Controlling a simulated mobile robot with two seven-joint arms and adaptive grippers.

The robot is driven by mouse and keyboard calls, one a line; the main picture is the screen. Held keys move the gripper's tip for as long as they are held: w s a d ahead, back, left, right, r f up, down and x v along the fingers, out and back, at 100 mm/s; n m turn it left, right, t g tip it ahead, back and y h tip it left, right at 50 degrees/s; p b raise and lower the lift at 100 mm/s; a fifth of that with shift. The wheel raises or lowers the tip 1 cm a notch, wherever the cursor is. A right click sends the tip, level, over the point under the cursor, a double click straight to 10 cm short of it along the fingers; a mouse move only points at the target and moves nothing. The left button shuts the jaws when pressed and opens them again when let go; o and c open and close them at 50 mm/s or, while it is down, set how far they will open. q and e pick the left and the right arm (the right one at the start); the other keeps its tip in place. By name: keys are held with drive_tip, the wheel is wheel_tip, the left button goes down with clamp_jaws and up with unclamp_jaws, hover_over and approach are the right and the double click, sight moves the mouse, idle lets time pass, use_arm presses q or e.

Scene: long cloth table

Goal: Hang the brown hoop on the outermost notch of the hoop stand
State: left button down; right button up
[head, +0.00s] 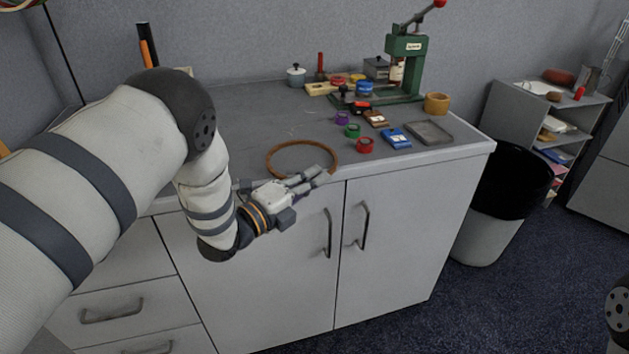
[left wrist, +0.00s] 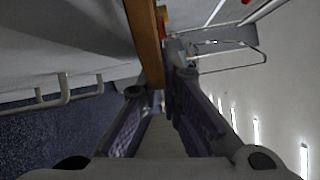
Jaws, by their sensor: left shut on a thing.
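The brown hoop (head: 302,141) is a thin ring at the front edge of the grey counter. My left gripper (head: 322,175) is shut on the near right part of its rim, in front of the counter edge. In the left wrist view the hoop (left wrist: 146,45) shows as a brown band running down between the fingers. I cannot make out the hoop stand in either view. My right gripper is not in view.
A black-lined bin (head: 490,235) and a shelf (head: 560,98) stand right.

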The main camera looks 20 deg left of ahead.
use_arm(q)
drive_tip(key=shift+f, duration=0.3)
drive_tip(key=c, duration=1.8)
unclamp_jaws()
